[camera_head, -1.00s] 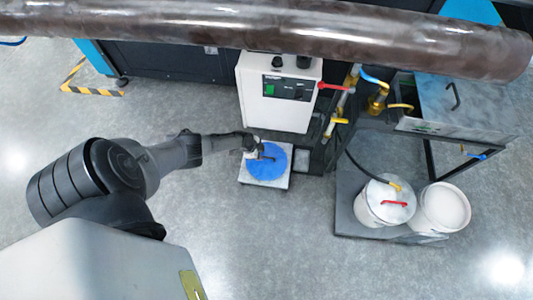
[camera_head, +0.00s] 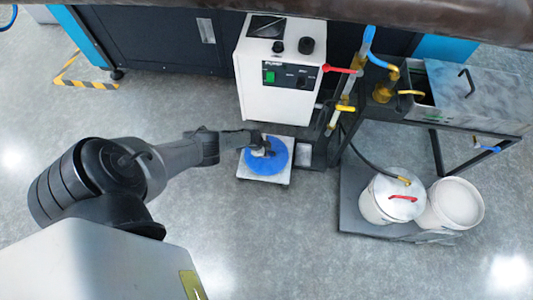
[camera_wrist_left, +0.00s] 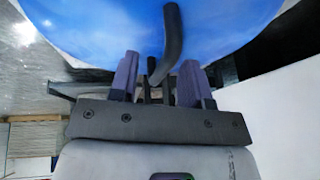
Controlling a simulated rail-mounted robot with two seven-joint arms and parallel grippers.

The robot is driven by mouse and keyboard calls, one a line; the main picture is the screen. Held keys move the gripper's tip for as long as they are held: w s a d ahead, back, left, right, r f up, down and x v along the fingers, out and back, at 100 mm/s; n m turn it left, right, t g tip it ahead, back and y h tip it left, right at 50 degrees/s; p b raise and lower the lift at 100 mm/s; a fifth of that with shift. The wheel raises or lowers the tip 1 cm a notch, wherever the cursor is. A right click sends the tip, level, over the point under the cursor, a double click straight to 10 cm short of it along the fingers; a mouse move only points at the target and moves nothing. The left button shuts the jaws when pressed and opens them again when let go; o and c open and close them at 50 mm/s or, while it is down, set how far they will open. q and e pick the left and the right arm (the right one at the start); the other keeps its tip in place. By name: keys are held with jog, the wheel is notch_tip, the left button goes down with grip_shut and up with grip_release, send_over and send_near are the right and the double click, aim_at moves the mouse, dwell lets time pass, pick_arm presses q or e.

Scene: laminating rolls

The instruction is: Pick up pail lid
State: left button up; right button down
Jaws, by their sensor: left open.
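The blue round lid (camera_head: 268,162) lies flat on a pale square stand (camera_head: 247,175) on the floor. My left gripper (camera_head: 262,148) is over the back left part of the lid. In the left wrist view the blue lid (camera_wrist_left: 95,30) fills the top, and its dark bent handle (camera_wrist_left: 172,40) reaches down between the two fingertips of the left gripper (camera_wrist_left: 157,78). The fingers are apart on either side of the handle, and I see no grip on it. A white pail (camera_head: 378,210) at the right has a metal lid (camera_head: 389,192) with a red handle. My right gripper is not in view.
A white pump box (camera_head: 280,80) stands just behind the stand. Valves and a hose (camera_head: 355,150) are to its right. An open white pail (camera_head: 455,204) stands beside the lidded one. A large brown roll (camera_head: 300,7) crosses the top. The floor in front is clear.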

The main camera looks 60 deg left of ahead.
pick_arm(q)
jog(key=shift+f, duration=0.1)
grip_shut()
dwell(0.4)
